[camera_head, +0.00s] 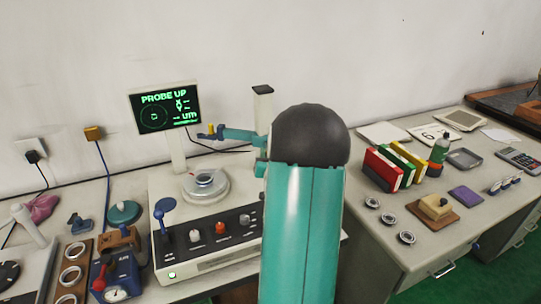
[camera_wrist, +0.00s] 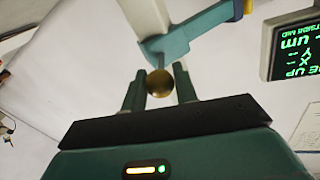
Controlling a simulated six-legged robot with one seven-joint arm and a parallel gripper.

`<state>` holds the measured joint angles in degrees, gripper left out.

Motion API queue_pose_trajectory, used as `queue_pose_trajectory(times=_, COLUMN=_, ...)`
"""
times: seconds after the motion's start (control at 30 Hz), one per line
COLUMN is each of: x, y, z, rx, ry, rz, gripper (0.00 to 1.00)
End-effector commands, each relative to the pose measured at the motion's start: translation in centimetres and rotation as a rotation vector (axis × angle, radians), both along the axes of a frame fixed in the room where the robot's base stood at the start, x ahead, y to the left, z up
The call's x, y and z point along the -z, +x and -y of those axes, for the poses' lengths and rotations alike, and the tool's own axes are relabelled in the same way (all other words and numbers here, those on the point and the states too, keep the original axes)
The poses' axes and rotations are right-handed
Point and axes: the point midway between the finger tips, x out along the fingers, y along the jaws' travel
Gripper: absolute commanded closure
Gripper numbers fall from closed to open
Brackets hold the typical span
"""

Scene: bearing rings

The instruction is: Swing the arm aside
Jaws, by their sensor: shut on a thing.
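The swing arm (camera_head: 235,133) of the measuring machine is teal-blue with a yellow tip. In the head view it reaches left from the pale column (camera_head: 263,108), above and behind the round turntable (camera_head: 207,190). In the wrist view the swing arm (camera_wrist: 200,28) crosses the top, and a brass ball knob (camera_wrist: 159,83) hangs from it. My gripper (camera_wrist: 159,88) is shut on this knob, one finger on each side. In the head view my own arm hides the knob and most of my gripper. A metal ring (camera_head: 204,178) sits on the turntable.
The screen (camera_head: 166,110) behind the machine reads "PROBE UP". A blue-knobbed lever (camera_head: 164,207) stands at the machine's front left. Several loose rings, red, yellow and green binders (camera_head: 398,167) and a block on a brown base (camera_head: 434,208) are on the right bench.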

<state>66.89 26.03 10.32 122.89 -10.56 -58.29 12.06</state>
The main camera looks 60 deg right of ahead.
Motion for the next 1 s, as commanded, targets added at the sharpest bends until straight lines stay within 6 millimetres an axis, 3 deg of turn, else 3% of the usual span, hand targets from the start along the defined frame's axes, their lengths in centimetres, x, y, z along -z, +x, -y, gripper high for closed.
queue_pose_trajectory(times=0.3, x=0.0, y=2.9, z=-2.1, rx=-0.012, ry=0.0, rz=0.0, gripper=1.0)
queue_pose_trajectory(times=0.7, x=0.0, y=3.3, z=-2.3, rx=-0.012, ry=0.0, rz=0.001, gripper=1.0)
queue_pose_trajectory(times=0.73, x=0.0, y=3.3, z=-2.3, rx=-0.012, ry=0.0, rz=0.001, gripper=0.66)
queue_pose_trajectory(times=0.8, x=0.0, y=3.3, z=-2.3, rx=-0.012, ry=0.0, rz=0.001, gripper=0.52)
queue_pose_trajectory(times=1.0, x=0.0, y=3.2, z=-2.2, rx=-0.008, ry=0.001, rz=0.0, gripper=0.52)
